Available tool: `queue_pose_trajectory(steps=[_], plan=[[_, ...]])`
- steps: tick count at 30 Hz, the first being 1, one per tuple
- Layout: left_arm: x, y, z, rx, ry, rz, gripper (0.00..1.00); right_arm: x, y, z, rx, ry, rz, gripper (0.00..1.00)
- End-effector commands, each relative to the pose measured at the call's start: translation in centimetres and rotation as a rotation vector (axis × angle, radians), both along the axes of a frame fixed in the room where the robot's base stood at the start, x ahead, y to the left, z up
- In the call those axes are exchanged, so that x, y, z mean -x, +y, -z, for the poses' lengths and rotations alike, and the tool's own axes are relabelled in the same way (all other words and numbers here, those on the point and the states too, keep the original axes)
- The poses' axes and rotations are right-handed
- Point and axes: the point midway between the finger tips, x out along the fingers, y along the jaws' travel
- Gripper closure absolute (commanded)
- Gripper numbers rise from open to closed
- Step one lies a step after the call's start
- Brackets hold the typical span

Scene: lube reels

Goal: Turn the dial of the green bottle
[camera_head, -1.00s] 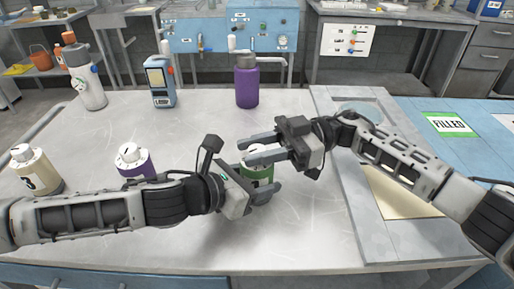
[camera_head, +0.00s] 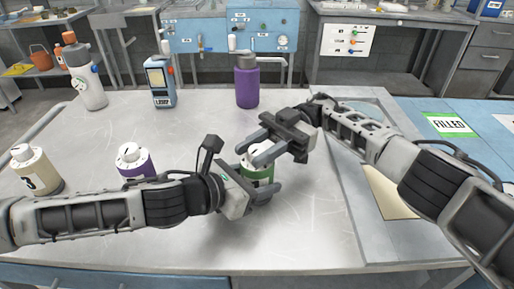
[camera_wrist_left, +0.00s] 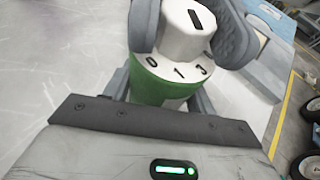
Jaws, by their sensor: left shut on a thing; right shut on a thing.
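The green bottle (camera_head: 262,175) stands on the table in the head view, partly hidden by both grippers. My left gripper (camera_head: 262,188) is shut on its body, low down. In the left wrist view the green bottle (camera_wrist_left: 150,85) shows its white top with the marks 0, 1 and 3 visible. Its white dial (camera_wrist_left: 187,35) has a dark slot on top. My right gripper (camera_head: 262,150) reaches in from above with its fingers on either side of the dial, and is shut on it. In the left wrist view the right gripper's dark fingers (camera_wrist_left: 190,25) flank the dial.
A purple-banded bottle (camera_head: 135,162) and a beige bottle (camera_head: 36,170) stand at left. A green FILLED sign (camera_head: 450,124) lies at right. The front middle table is clear.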

Motion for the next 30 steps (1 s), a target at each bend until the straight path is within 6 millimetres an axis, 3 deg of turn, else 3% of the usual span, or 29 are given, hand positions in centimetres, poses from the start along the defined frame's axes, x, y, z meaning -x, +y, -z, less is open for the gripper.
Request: queue_pose_trajectory(steps=[6, 7, 9, 20, 30], plan=[[0.1, -0.1, -0.1, 0.003, -0.001, 0.005, 0.75, 0.0, 0.0, 0.2, 0.006, 0.002, 0.003, 0.92], [0.1, -0.1, -0.1, 0.003, -0.001, 0.005, 0.75, 0.0, 0.0, 0.2, 0.005, 0.002, 0.003, 0.64], [0.1, -0.1, -0.1, 0.003, -0.001, 0.005, 0.75, 0.0, 0.0, 0.2, 0.005, 0.002, 0.003, 0.48], [0.0, 0.0, -0.1, 0.002, -0.001, 0.001, 0.75, -0.1, -0.1, -0.5, 0.001, 0.0, 0.002, 0.48], [0.0, 0.0, -0.1, 0.002, -0.001, 0.0, 0.75, 0.0, -0.1, -6.6, 0.001, -0.002, 0.001, 0.48]])
